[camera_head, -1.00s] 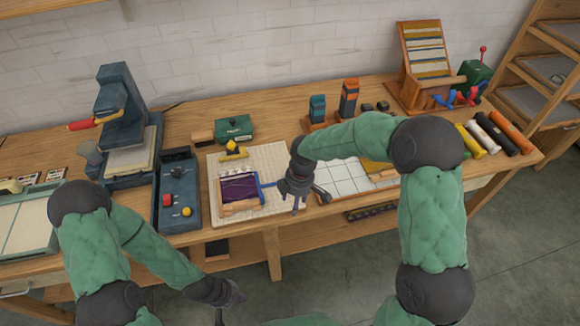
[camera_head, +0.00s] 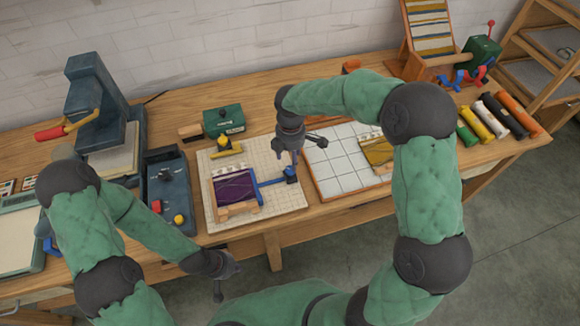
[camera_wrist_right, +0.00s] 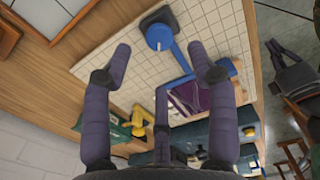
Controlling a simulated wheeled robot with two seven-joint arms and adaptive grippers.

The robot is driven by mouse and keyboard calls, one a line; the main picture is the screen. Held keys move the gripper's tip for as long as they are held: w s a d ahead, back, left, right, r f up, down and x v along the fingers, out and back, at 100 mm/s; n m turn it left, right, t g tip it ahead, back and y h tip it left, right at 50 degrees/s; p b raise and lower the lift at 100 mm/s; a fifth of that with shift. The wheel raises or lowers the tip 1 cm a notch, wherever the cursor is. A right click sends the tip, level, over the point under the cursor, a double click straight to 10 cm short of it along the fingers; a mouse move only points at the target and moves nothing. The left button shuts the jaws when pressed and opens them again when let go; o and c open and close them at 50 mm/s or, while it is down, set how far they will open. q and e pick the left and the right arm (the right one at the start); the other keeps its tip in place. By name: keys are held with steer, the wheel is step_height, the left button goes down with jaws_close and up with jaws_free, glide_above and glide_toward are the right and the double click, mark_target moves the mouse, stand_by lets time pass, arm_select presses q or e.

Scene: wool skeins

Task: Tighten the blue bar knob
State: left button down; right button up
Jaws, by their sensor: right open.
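The blue bar (camera_head: 270,182) lies on the gridded cream board beside a small frame with dark purple weaving (camera_head: 234,188). Its knob (camera_head: 291,173) stands at the bar's right end. My right gripper (camera_head: 287,156) is open and empty, above and apart from the knob. It also shows in the wrist view (camera_wrist_right: 163,62). My left gripper (camera_head: 219,288) hangs low in front of the bench, away from the board; its jaws are too small to judge.
A yellow-topped tool (camera_head: 226,147) and green box (camera_head: 223,121) are behind the frame. A blue control box (camera_head: 168,190) stands left. A white tiled board (camera_head: 345,160) lies right, with coloured rolls (camera_head: 490,118) beyond.

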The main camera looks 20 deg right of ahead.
mark_target(290, 169)
step_height(290, 169, down, 6)
steer(key=shift+f+b, duration=0.2)
steer(key=shift+b, duration=0.45)
steer(key=c, duration=1.1)
